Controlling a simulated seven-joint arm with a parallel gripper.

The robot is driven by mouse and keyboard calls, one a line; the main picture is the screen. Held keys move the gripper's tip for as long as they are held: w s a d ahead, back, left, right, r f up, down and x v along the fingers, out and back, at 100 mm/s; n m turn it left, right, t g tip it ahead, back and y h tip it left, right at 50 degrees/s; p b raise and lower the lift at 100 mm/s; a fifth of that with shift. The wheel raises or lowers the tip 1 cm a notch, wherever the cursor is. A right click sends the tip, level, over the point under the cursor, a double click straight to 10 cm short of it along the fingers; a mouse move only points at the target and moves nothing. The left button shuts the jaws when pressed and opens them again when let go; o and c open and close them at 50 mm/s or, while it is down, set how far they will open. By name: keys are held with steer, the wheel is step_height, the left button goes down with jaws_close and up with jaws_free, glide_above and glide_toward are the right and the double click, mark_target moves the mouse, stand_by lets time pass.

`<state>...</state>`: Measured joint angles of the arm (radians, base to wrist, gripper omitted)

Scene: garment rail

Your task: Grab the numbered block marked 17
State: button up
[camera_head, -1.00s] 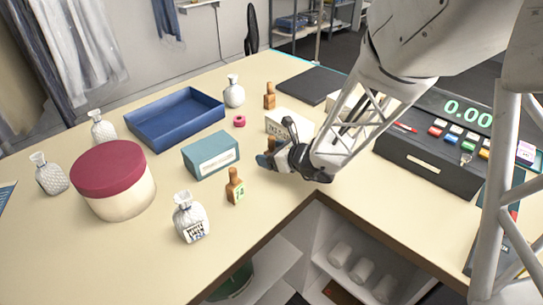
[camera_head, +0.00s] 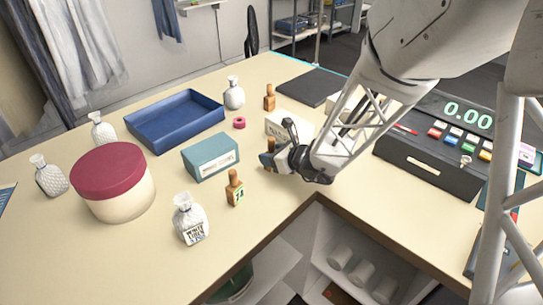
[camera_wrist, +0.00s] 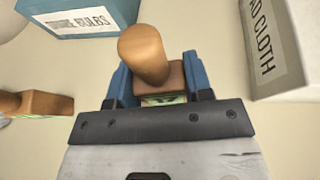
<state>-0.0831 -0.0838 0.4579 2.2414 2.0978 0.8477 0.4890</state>
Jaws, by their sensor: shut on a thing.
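My gripper (camera_head: 271,160) is low over the counter between the teal box and the white box. In the wrist view its blue fingers (camera_wrist: 156,84) are shut on a brown wooden block with a round knob (camera_wrist: 144,53). A green-edged label shows on the held block, but its number cannot be read. A second brown block (camera_head: 235,188) stands front left of my gripper with a green-marked number, hard to read; it also shows at the left of the wrist view (camera_wrist: 37,103). A third brown block (camera_head: 269,97) stands farther back, its number not visible.
The teal box (camera_head: 211,156) is left of my gripper, and the white cloth box (camera_head: 282,124) is close behind it. A blue tray (camera_head: 175,120), red-lidded tub (camera_head: 113,181), pink ring (camera_head: 239,122) and several glass bottles stand around. A cash register (camera_head: 430,150) is right.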

mark_target(274, 147)
steer(key=shift+r, duration=1.45)
steer(key=shift+s+r, duration=0.15)
steer(key=shift+r, duration=0.1)
steer(key=s+d+r, duration=0.1)
steer(key=s+d, duration=0.3)
steer(key=s, duration=1.1)
steer(key=shift+r, duration=0.2)
